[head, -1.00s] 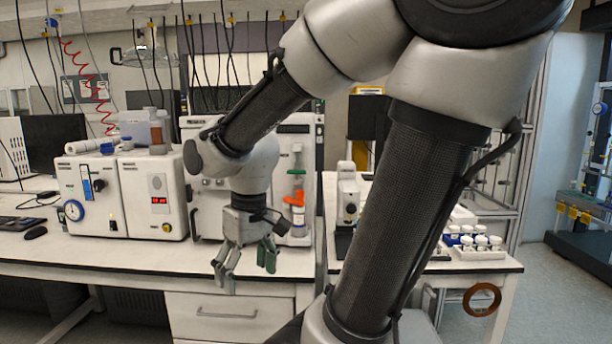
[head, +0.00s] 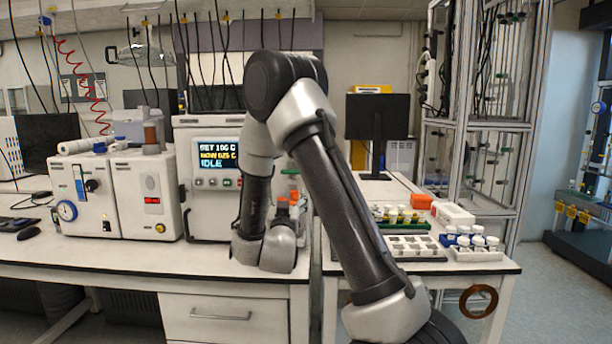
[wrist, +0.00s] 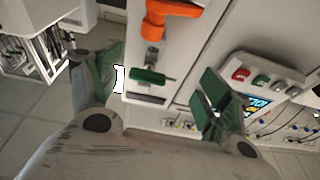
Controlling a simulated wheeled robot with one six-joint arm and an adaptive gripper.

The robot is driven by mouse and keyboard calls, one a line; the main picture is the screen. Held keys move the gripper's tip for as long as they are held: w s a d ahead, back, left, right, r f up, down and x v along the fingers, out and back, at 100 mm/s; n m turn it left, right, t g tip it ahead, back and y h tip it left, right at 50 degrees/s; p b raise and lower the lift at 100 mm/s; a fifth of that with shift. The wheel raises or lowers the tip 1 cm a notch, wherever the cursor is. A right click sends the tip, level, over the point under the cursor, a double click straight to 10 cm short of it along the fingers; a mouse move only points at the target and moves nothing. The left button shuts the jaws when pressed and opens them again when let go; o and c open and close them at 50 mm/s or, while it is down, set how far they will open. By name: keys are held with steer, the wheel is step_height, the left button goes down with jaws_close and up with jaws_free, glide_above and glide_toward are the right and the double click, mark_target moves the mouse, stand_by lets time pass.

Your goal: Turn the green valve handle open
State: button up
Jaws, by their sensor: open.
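The green valve handle (wrist: 151,77) is a short bar on the narrow light panel of the reactor unit, in the middle of the wrist view. A green piece (head: 290,171) shows on the reactor front in the head view, just above my arm's end. My gripper (wrist: 162,72) is open, with one green-padded finger on each side of the handle in the wrist view. Both fingers appear apart from it, and the depth between them is hard to tell. In the head view my wrist links hide the fingers.
An orange handle (wrist: 168,18) sits near the green one on the same panel. A button box (wrist: 265,85) with red and green buttons is beside the right finger. The reactor screen (head: 216,155) reads IDLE. Vials (head: 478,243) and a rack stand on the right bench.

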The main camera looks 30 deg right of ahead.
steer(key=shift+t+h, duration=0.5)
steer(key=shift+h, duration=0.2)
steer(key=w+d+r, duration=0.1)
steer(key=r, duration=0.1)
steer(key=w+d+r, duration=0.1)
steer(key=w+r, duration=0.1)
steer(key=w+d+r, duration=0.1)
steer(key=d+r, duration=0.1)
steer(key=shift+w, duration=0.4)
steer(key=c, duration=1)
